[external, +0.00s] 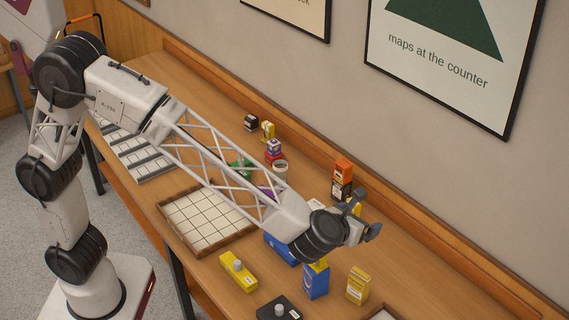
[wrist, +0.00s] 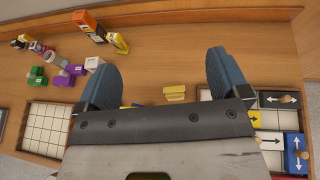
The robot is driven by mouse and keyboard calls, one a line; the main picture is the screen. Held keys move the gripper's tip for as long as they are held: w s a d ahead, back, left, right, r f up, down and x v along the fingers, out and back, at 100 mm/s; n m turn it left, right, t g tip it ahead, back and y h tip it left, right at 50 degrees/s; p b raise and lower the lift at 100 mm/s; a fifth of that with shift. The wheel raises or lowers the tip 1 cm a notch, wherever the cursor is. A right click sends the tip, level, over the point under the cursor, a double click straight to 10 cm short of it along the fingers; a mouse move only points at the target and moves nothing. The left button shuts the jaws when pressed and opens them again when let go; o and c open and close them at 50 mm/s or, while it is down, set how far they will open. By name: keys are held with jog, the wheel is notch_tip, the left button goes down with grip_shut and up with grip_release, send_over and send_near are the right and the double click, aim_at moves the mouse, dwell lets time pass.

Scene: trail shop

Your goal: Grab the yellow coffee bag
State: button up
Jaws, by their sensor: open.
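A yellow package (external: 358,286) with a folded-looking top stands upright on the counter at the lower right of the external view; it looks like the coffee bag. In the wrist view, what seems to be its top (wrist: 174,90) shows between and beyond my fingers. My gripper (external: 366,214) is open and empty, held above the counter and up-picture from this package, apart from it. In the wrist view my two blue-grey fingers (wrist: 161,62) are spread wide.
A blue box (external: 316,280) stands close left of the yellow package. A yellow block with a knob (external: 238,270) and a black one (external: 279,309) are nearby. A gridded tray (external: 171,222) lies left, and arrow-marked blocks (wrist: 270,118) lie right in the wrist view. The wall borders the counter.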

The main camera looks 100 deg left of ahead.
send_near(360, 274)
jog(key=x, duration=0.5)
jog(key=shift+s+f, duration=0.1)
jog(key=shift+f, duration=0.1)
jog(key=shift+x, duration=1.3)
jog(key=shift+x, duration=2.6)
jog(key=shift+r, duration=0.1)
jog(key=shift+c, duration=0.4)
